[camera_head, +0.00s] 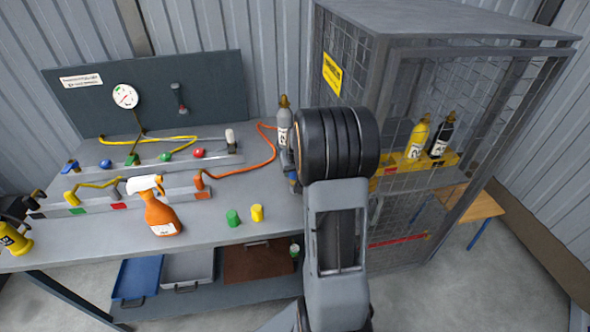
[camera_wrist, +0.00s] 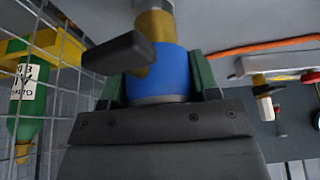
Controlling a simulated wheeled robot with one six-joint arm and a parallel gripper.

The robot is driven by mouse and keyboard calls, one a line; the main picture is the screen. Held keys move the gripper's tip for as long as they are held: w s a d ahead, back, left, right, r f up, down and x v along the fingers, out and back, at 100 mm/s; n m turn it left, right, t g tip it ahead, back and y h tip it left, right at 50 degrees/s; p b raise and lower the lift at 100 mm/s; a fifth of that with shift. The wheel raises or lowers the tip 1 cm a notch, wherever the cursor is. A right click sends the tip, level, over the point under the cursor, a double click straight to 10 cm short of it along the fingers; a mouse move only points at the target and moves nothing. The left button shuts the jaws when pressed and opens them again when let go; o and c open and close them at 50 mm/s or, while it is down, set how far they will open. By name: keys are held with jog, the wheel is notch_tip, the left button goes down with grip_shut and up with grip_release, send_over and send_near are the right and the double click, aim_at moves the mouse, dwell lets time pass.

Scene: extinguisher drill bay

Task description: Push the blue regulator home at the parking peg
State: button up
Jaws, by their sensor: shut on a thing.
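The blue regulator (camera_wrist: 160,72) is between the green fingers of my gripper (camera_wrist: 158,85) in the wrist view, with a finger against each side. It has a blue body, a brass part above it and a black lever (camera_wrist: 118,52) sticking out to the left. The brass part meets a grey round end at the top edge of the wrist view; I cannot tell whether this is the parking peg or whether they are joined.
A grey bottle (camera_head: 284,125) stands just left of my arm. An orange spray bottle (camera_head: 160,213), a green cap (camera_head: 233,217) and a yellow cap (camera_head: 257,212) stand on the bench (camera_head: 200,233). A mesh cage (camera_head: 395,205) is close on the right, with yellow (camera_head: 417,137) and black (camera_head: 440,140) bottles.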

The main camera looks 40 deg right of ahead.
jog(key=shift+f+b, duration=0.5)
jog(key=shift+f, duration=0.15)
jog(key=o, duration=1)
jog(key=v, duration=1.4)
jog(key=s+a+n+p, duration=0.1)
jog(key=s+a, duration=0.3)
jog(key=a, duration=0.3)
jog(key=s+a+n+y+p, duration=0.1)
jog(key=s+a+n, duration=0.1)
jog(key=s+a, duration=0.2)
jog(key=s+a+r+n+p, duration=0.1)
jog(key=s+a, duration=0.4)
jog(key=a, duration=0.5)
jog(key=shift+s+a+r+n+y+p, duration=0.1)
jog(key=shift+a+n+y+p, duration=0.1)
jog(key=shift+n+y+p, duration=0.25)
